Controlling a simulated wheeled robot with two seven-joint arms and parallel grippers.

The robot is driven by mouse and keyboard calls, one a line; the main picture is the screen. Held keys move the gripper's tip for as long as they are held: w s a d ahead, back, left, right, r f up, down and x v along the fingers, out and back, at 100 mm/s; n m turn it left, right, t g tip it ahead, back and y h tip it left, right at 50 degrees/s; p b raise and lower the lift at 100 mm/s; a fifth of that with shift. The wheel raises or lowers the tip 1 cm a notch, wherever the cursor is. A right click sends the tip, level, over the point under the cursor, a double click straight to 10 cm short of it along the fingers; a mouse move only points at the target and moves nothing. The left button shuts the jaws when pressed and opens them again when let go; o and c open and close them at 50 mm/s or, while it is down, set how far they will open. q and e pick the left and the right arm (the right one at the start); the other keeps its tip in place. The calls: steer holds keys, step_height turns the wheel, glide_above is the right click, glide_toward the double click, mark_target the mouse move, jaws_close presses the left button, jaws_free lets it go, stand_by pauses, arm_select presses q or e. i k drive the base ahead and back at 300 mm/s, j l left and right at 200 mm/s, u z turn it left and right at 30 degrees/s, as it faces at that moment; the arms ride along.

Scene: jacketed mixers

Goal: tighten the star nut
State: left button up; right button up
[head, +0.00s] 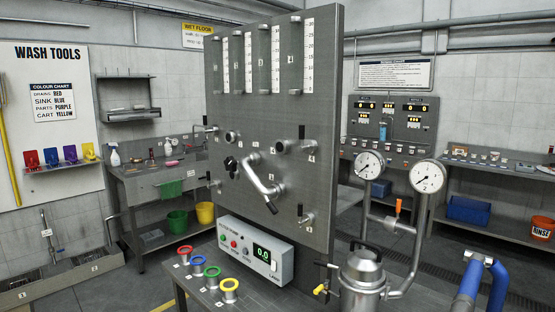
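A small dark, lobed knob (231,165) sits on the front of the tall grey panel (262,115), left of a bent metal lever (262,182). It looks like a star nut, but it is too small to tell whether it is tight or loose. No other clear star nut shows; any on the lidded metal vessel (362,270) at the lower right is too small to make out. Neither of my grippers is in view.
A control box (255,250) reading 0.0 stands at the panel's foot, beside several coloured rings (212,277). Two round gauges (428,177) rise on pipes right of the panel. A blue curved tube (468,287) shows at the lower right. Benches line the walls.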

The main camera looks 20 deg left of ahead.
mark_target(231, 164)
steer(key=i+j+z, duration=0.2)
steer(key=j+z, duration=0.2)
steer(key=j, duration=0.75)
steer(key=j+z, duration=0.4)
steer(key=j, duration=0.8)
